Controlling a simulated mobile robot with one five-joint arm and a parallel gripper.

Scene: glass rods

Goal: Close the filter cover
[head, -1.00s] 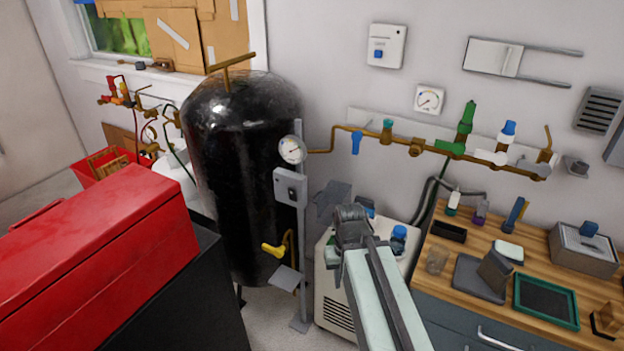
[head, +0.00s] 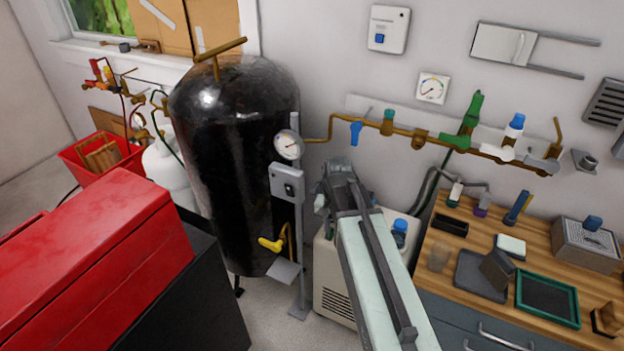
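No part is plainly marked as the filter cover. A white cabinet machine (head: 333,262) with a dark slotted grille low on its front stands on the floor beside the black tank. A pale flat panel (head: 497,44) with a handle sits between two grey wall rails, with open rail to its right. My arm reaches up and away from the bottom of the view. My gripper (head: 338,178) is at its far end, appearing in front of the machine's upper left part and the wall. My arm hides part of the machine. The fingers are too unclear to show their opening.
The tall black tank (head: 235,165) with a gauge and switch box is left of my gripper. A red chest (head: 95,265) fills the lower left. A wooden bench (head: 460,262) with trays and bottles is at right. A brass pipe with valves (head: 420,139) crosses the wall.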

